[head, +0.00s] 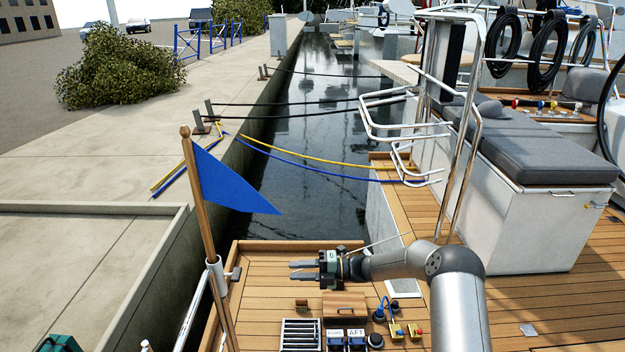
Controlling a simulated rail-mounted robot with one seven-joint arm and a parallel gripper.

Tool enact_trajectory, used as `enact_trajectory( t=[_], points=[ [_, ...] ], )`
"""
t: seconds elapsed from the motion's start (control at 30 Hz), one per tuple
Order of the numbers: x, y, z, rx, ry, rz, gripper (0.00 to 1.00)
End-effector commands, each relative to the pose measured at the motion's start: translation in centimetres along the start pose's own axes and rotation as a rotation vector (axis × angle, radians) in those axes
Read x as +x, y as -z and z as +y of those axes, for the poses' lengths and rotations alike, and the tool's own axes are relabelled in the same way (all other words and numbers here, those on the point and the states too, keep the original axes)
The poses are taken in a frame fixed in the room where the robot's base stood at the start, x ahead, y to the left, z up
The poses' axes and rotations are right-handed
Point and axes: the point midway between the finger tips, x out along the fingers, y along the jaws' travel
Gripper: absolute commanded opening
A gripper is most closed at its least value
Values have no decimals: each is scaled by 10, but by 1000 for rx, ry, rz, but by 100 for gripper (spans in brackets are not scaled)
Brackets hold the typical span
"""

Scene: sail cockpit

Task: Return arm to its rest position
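My gripper (301,270) shows in the head view at the lower middle, above the wooden deck (262,262). Its two grey fingers point left, with a gap between them and nothing held in it. My arm reaches in from the lower right, bent at a grey joint, with its forearm running left about level.
A wooden pole (200,220) with a blue flag (228,182) stands left of my gripper. Below it are a grille (300,334), a wooden box (344,304) and blue and yellow connectors (396,330). Steel rails (468,130) and a cushioned seat (540,160) stand right.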

Motion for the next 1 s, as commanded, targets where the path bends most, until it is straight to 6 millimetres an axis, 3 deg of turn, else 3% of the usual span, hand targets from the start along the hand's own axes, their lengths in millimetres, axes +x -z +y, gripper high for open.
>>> enact_trajectory(
  t=[0.17, 0.37, 0.67, 0.8, 1.0],
  points=[
    [8, 38, 44, -297, 167, 148, 32],
    [-10, 117, 102, -862, 404, 497, 32],
    [-83, 239, 181, -1623, 505, 1173, 32],
    [-122, 297, 210, -1905, 427, 1532, 32],
    [-165, 363, 231, -2163, 205, 1972, 32]
  ],
)
